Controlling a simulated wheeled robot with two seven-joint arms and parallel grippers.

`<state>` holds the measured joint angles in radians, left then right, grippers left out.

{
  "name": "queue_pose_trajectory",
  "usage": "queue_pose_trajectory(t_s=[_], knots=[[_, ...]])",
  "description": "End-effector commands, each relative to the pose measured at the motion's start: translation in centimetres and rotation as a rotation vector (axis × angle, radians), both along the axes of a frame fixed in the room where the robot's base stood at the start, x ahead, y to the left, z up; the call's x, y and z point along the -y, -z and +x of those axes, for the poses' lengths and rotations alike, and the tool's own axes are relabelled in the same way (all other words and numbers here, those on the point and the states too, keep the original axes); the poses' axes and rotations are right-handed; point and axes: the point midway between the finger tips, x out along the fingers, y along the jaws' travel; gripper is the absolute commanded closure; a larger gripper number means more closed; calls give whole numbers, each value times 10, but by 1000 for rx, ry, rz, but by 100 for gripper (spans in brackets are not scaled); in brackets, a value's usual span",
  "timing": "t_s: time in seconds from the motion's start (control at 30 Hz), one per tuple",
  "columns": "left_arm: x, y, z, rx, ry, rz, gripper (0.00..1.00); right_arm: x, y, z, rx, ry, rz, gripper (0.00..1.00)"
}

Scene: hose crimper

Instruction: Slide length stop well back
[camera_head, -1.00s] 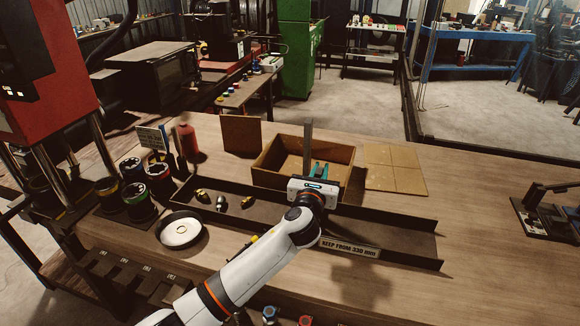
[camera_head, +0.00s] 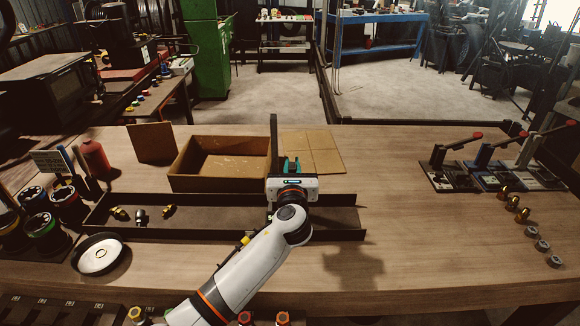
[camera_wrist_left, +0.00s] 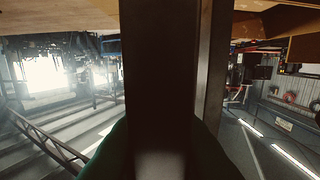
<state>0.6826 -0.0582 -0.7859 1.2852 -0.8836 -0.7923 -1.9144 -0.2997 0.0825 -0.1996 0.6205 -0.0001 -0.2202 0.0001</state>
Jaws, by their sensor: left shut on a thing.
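The length stop appears as a tall dark upright post (camera_head: 274,145) at the long dark trough (camera_head: 335,236), right of the trough's middle. My left gripper (camera_head: 290,165), with green fingers, is at the post and shut on it. In the left wrist view the dark post (camera_wrist_left: 160,80) stands upright between the green fingers and fills the middle of the picture. The post's foot and its contact with the trough are hidden behind my gripper and arm. My right gripper is not in view.
An open cardboard box (camera_head: 222,160) and a flat brown board (camera_head: 313,151) lie behind the trough. Brass and steel fittings (camera_head: 141,216) sit in its left part. A round dish (camera_head: 100,254) is front left. Lever clamps (camera_head: 490,165) stand at right, with clear tabletop between.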

Motion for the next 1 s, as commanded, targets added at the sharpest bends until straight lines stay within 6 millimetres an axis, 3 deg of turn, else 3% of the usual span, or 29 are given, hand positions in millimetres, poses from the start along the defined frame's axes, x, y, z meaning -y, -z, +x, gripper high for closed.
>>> queue_pose_trajectory(t_s=[0.07,0.1,0.23,0.63,1.0], knots=[[0,0,0,-1,-1,0,100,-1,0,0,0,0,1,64],[0,0,0,-1,-1,0,82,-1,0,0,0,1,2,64],[0,0,0,-1,-1,0,64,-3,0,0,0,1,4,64],[0,1,-9,1,1,0,64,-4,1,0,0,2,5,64],[-3,3,-82,-1,2,-2,64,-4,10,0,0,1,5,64]])
